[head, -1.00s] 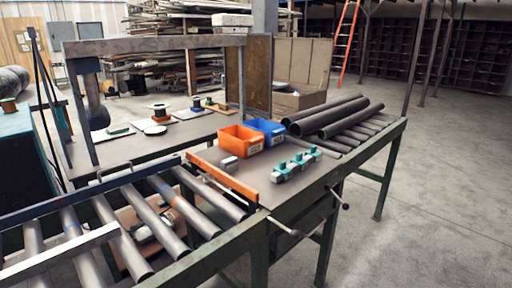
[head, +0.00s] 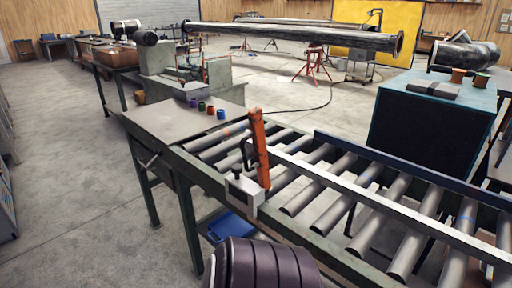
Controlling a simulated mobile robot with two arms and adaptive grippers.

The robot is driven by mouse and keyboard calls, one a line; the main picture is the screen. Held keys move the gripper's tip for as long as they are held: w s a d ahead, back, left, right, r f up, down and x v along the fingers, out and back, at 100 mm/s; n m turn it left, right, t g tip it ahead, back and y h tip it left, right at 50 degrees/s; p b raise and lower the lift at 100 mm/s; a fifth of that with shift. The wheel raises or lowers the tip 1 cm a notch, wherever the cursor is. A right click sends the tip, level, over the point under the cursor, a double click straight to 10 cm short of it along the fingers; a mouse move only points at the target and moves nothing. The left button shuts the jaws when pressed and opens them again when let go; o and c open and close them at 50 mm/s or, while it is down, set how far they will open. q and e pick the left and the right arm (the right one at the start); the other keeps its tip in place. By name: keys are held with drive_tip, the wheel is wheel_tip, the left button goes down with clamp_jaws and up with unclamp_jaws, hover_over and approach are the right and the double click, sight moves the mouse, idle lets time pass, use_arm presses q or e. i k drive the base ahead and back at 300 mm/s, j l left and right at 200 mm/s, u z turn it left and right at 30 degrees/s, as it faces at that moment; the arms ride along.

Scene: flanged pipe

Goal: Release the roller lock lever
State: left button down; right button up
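The roller conveyor (head: 330,170) runs from the middle of the head view to the lower right. On its near side rail stands a grey metal block (head: 243,192) with a dark knob on top. An orange bar (head: 259,148) rises beside the block, seen nearly end-on and tilted slightly. A black bent handle (head: 247,153) shows just left of the bar. I cannot tell for sure which of these parts is the lock lever. Neither of my grippers shows in the view.
A blue bin (head: 232,226) is below the conveyor. A dark ribbed rounded shape (head: 262,266) fills the bottom edge. The floor at left is clear.

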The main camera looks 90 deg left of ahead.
sight(159, 153)
drive_tip(key=u, duration=3.6)
